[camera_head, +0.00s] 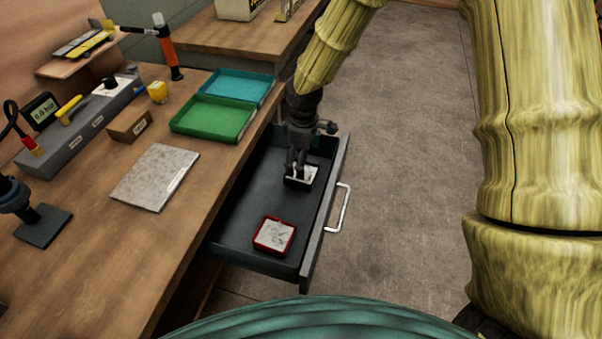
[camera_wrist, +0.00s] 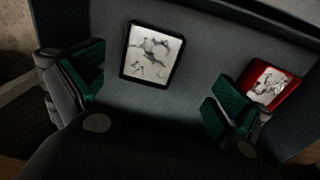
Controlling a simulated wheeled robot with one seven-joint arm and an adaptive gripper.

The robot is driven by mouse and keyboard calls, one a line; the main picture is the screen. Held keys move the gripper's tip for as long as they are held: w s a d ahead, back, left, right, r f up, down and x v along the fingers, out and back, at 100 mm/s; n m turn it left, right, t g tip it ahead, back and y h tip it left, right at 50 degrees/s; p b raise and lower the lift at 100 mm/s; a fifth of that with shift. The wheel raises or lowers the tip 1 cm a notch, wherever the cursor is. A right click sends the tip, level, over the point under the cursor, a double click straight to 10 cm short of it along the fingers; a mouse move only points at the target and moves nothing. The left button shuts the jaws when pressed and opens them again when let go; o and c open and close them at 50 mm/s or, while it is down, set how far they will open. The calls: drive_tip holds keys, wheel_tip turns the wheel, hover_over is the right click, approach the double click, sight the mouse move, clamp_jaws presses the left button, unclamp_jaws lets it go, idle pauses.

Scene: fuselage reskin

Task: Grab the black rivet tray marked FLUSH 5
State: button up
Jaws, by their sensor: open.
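A small black square tray (camera_head: 302,176) with a pale, blotchy inside lies in the open drawer. In the wrist view the black tray (camera_wrist: 152,54) sits flat on the drawer floor, between my finger pads but farther out. No marking on it is readable. My gripper (camera_head: 297,165) reaches down into the drawer over the tray and partly hides it. My gripper (camera_wrist: 160,95) is open in the wrist view, its green pads wide apart with nothing between them. Whether any finger touches the tray cannot be told.
A red tray (camera_head: 273,236) lies nearer in the same drawer (camera_head: 235,225), and shows behind my right finger in the wrist view (camera_wrist: 270,84). The drawer's walls and handle (camera_head: 338,208) bound the space. Green (camera_head: 212,119) and blue (camera_head: 238,87) trays stand on the bench.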

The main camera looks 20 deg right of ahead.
drive_tip(key=shift+w+f, duration=0.1)
drive_tip(key=shift+f, duration=0.5)
drive_tip(key=shift+w+a+f, duration=0.1)
drive_tip(key=shift+w+f, duration=0.8)
drive_tip(key=shift+f, duration=0.6)
drive_tip(key=shift+s+f+p, duration=0.35)
drive_tip(key=shift+f, duration=0.3)
drive_tip(key=shift+w+f, duration=0.15)
drive_tip(key=shift+f, duration=0.5)
drive_tip(key=shift+w+f, duration=0.15)
drive_tip(key=shift+f, duration=0.45)
drive_tip(key=shift+s+r, duration=0.1)
drive_tip(key=shift+s, duration=0.05)
drive_tip(key=c, duration=1.3)
